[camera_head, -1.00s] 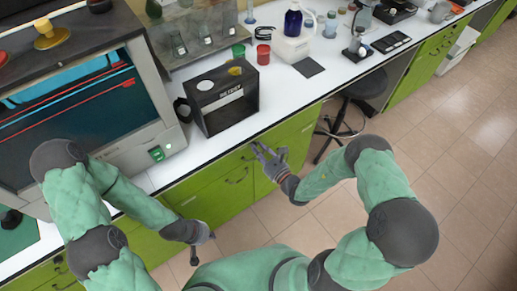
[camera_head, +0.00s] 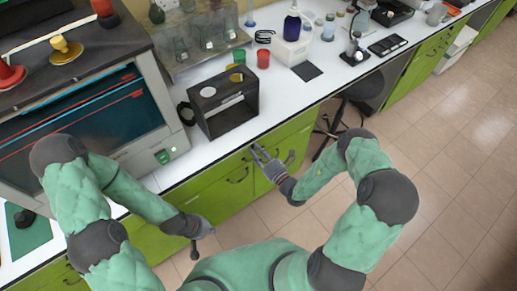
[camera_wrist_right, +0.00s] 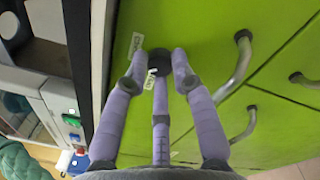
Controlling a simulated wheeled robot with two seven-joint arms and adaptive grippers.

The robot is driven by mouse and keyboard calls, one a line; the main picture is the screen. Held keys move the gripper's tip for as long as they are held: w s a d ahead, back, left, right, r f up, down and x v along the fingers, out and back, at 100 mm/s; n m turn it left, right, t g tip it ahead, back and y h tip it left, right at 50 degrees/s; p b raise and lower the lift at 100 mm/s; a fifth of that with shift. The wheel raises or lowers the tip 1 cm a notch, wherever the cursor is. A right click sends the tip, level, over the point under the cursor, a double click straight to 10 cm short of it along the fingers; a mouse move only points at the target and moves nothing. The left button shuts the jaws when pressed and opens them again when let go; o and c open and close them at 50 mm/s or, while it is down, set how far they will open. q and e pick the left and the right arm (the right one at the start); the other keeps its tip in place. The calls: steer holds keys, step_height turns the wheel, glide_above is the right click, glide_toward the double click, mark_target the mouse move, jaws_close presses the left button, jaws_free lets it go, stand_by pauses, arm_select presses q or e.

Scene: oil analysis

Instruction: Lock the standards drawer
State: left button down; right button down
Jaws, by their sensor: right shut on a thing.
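The green drawer front (camera_wrist_right: 205,30) lies just under the black counter edge. In the right wrist view it carries small white labels and a curved metal handle (camera_wrist_right: 240,62). A dark round knob-like piece (camera_wrist_right: 158,60), perhaps the lock or its key, stands on this front next to the labels. My right gripper (camera_wrist_right: 158,75) has its three fingers closed around this piece; the fingertips hide part of it. In the head view my right gripper (camera_head: 259,151) is at the cabinet front below the counter edge. My left gripper (camera_head: 195,240) hangs low before the cabinets; its finger opening is unclear.
A black box (camera_head: 223,105) stands on the white counter (camera_head: 275,98) above the right gripper. Green and red cups, a bottle and other lab items stand behind it. A large oven-like instrument (camera_head: 165,140) is at left.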

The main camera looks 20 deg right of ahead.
steer(key=m, duration=0.1)
steer(key=m+p, duration=0.1)
steer(key=m, duration=0.1)
steer(key=m+p, duration=0.1)
steer(key=shift+w+d+r+m, duration=0.2)
steer(key=shift+r+m, duration=0.05)
steer(key=shift+m, duration=0.05)
steer(key=shift+d+f+m+p, duration=0.1)
steer(key=shift+m+p, duration=0.4)
steer(key=shift+m, duration=1.1)
steer(key=shift+t+h, duration=0.3)
steer(key=shift+h, duration=0.1)
steer(key=c, duration=1)
jaws_free()
steer(key=shift+c, duration=0.2)
steer(key=shift+f, duration=0.15)
steer(key=shift+s, duration=0.1)
steer(key=v, duration=1.1)
steer(key=shift+s+d, duration=0.2)
steer(key=shift+s, duration=0.2)
